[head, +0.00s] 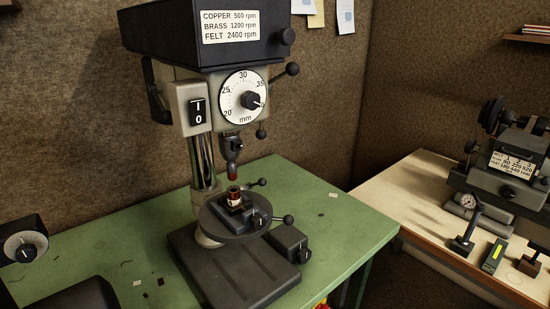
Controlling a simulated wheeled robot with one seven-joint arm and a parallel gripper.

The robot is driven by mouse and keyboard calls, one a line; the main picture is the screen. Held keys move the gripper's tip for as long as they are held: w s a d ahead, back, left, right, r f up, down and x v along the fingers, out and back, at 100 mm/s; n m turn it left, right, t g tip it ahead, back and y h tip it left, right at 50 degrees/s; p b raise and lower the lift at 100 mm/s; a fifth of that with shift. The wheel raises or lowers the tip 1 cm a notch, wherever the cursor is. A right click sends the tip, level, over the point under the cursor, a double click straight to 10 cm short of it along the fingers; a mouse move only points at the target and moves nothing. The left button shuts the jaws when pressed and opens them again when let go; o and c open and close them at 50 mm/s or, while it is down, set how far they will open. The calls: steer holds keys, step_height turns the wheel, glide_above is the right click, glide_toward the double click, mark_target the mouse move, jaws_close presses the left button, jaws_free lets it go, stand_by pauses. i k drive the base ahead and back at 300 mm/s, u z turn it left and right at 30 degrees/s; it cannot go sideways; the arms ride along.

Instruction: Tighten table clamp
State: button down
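A drill press (202,140) stands on the green bench against the brown wall. Its round dark table (215,222) sits on the column above the base. A small vise or fixture (236,207) on the table holds a small reddish-brown piece with a pale label (234,195), under the reddish tip of the spindle (232,170). One black ball-ended lever (256,183) shows behind the fixture, and another (282,219) sticks out at the table's right. I cannot tell which lever is the table clamp or how tight it is. My gripper is not in view.
The green bench (335,215) is mostly clear to the right of the press. A dark box (288,243) sits beside the base. A dark dial unit (22,243) stands at the left edge. A cream bench (410,200) at right carries another machine (500,160) and small tools.

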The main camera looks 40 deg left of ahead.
mark_target(262, 181)
steer(key=u, duration=0.65)
steer(key=i, duration=0.9)
steer(key=u, duration=1.3)
steer(key=i, duration=0.35)
steer(key=u, duration=0.35)
